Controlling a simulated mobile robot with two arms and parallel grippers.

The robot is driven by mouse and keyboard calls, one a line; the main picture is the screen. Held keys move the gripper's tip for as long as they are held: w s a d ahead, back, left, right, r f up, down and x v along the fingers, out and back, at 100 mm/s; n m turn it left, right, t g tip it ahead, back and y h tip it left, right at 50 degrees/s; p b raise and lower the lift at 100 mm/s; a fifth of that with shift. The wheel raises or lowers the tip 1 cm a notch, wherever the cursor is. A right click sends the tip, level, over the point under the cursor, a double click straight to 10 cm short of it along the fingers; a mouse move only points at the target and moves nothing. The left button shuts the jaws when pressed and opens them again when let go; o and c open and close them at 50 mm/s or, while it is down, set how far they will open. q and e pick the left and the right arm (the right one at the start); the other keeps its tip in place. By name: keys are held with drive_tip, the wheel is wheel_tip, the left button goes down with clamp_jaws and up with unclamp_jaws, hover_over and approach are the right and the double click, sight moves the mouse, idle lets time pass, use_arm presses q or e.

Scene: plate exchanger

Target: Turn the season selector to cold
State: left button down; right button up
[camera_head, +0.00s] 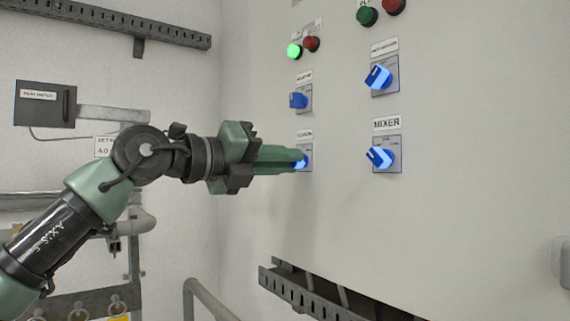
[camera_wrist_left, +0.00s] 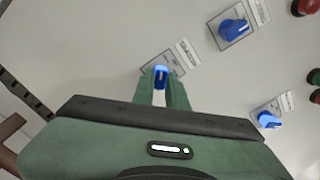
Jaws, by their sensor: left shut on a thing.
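A blue selector knob (camera_head: 304,161) sits on a small grey plate, lower left of the knobs on the pale cabinet face. The label above it is too small to read and partly hidden, so I cannot confirm that it is the season selector. My left gripper (camera_head: 298,159) reaches in from the left with its green fingers shut on this knob. In the left wrist view the knob (camera_wrist_left: 161,74) is lit and stands between the fingertips (camera_wrist_left: 161,84). The fingers hide part of the knob and plate in the head view. My right gripper is not in view.
A blue knob (camera_head: 298,100) is directly above the held one. The mixer knob (camera_head: 381,157) and another blue knob (camera_head: 379,77) are to the right. A lit green lamp (camera_head: 294,51) is above. A slotted metal tray (camera_head: 315,295) lies below.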

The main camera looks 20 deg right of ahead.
use_arm(q)
drive_tip(key=shift+r, duration=0.1)
drive_tip(key=c, duration=1.4)
unclamp_jaws()
drive_tip(key=shift+w, duration=0.1)
drive_tip(key=shift+c, duration=0.2)
drive_tip(key=b+v, duration=0.3)
drive_tip(key=v, duration=0.5)
